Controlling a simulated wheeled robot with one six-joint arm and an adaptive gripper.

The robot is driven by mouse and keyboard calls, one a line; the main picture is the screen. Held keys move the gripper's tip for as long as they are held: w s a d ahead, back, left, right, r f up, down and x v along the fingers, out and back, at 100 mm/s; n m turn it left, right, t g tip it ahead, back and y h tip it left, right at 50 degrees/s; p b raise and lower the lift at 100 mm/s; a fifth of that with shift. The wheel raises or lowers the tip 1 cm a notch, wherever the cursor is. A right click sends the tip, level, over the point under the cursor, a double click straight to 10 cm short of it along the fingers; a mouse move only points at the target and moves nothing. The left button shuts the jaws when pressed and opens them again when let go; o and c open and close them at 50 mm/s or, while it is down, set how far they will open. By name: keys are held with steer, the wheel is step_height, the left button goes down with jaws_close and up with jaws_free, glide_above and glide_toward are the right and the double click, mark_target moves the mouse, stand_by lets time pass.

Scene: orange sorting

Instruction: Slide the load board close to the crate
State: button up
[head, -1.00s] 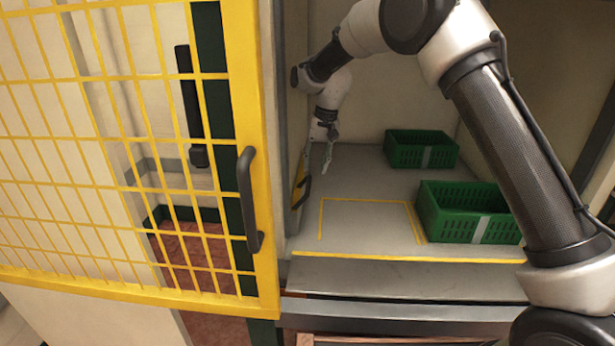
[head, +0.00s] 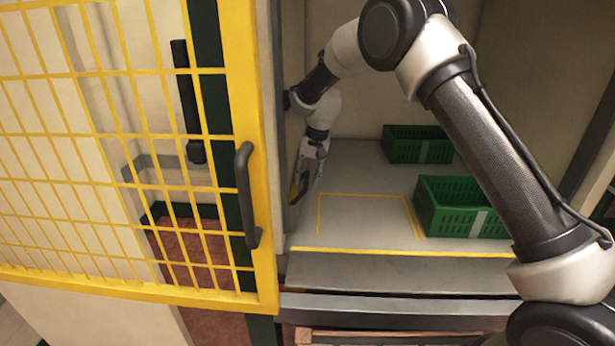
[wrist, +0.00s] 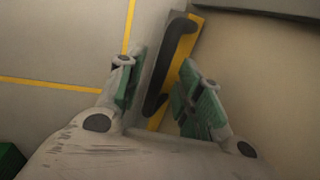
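A black bar handle on a yellow-edged panel, perhaps the load board (head: 297,187), stands at the left side of the bay, partly behind my gripper (head: 305,185). In the wrist view the black handle (wrist: 172,62) lies between the two green-padded fingers of my gripper (wrist: 163,92). The fingers are open, one on each side of it, with gaps visible. A green crate (head: 450,208) stands at the right of the grey floor. A second green crate (head: 416,146) stands farther back. I cannot tell for sure which part is the load board.
The grey floor has a yellow rectangle outline (head: 362,195), empty inside, and a yellow line (head: 400,251) along its front. A yellow mesh door (head: 262,200) with a black handle stands at the left front. A wall borders my gripper closely.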

jaws_close()
steer(key=d, duration=1.3)
steer(key=s+d, duration=0.1)
steer(key=d, duration=2.5)
steer(key=shift+s+d, duration=0.15)
steer(key=shift+d, duration=0.2)
jaws_free()
steer(key=shift+r, duration=0.1)
